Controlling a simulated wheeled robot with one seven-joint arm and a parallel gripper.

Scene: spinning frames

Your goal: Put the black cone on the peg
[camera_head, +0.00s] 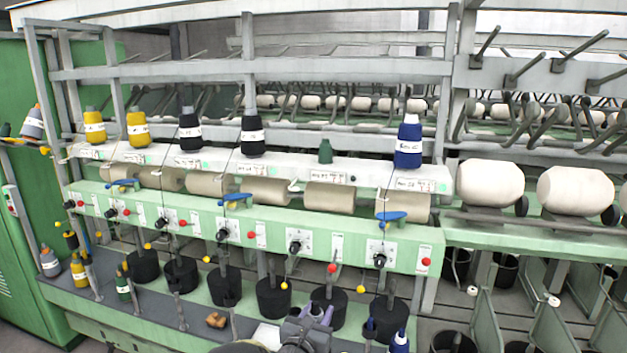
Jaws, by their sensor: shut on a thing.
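Two black cones with white labels stand upright on the white upper rail, one left (190,131) and one nearer the middle (253,137). A small dark green piece (325,151), with no yarn to be seen on it, stands on the same rail between the right black cone and a blue cone (408,142). My gripper (300,335) shows as grey parts at the bottom edge, below the rail and in front of the machine.
Two yellow cones (94,128) stand at the rail's left. Below are beige rolls (265,190), a green control panel (240,232) with knobs, and black pots (272,297). Loose cones (80,272) and upright rods crowd the lower shelf. White rolls (490,183) fill the right.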

